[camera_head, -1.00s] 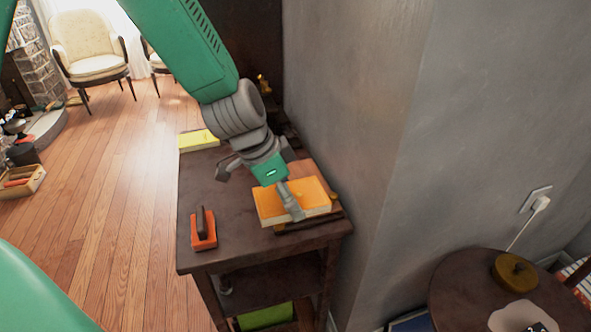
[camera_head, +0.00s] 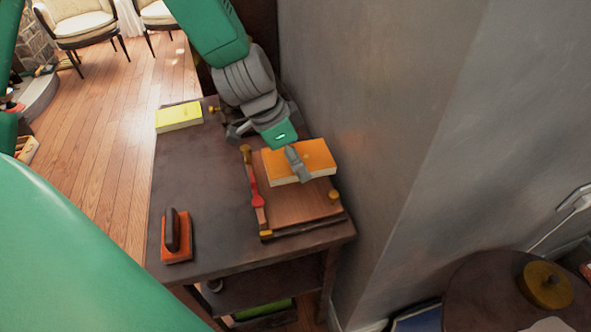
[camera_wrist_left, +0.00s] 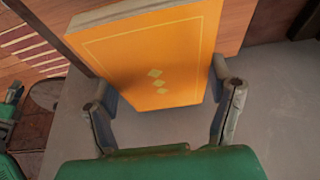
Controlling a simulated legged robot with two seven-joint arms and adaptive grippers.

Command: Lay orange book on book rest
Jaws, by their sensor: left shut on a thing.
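The orange book (camera_head: 312,156) has a thick pale page edge and is above the far right part of the book rest (camera_head: 290,204). It also shows in the left wrist view (camera_wrist_left: 150,55), with its cover facing the camera. The book rest is a brown wooden board with brass knobs and a red strip along its left side. My left gripper (camera_head: 275,155) is shut on the orange book, with a finger on either side in the left wrist view (camera_wrist_left: 162,85). I cannot tell whether the book touches the rest. My right gripper is not in view.
The rest stands on a dark wooden table (camera_head: 200,165) against a grey wall (camera_head: 370,100). A yellow book (camera_head: 179,116) lies at the table's far left. A stamp-like object on an orange base (camera_head: 176,237) stands near the front left. The table's left middle is clear.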

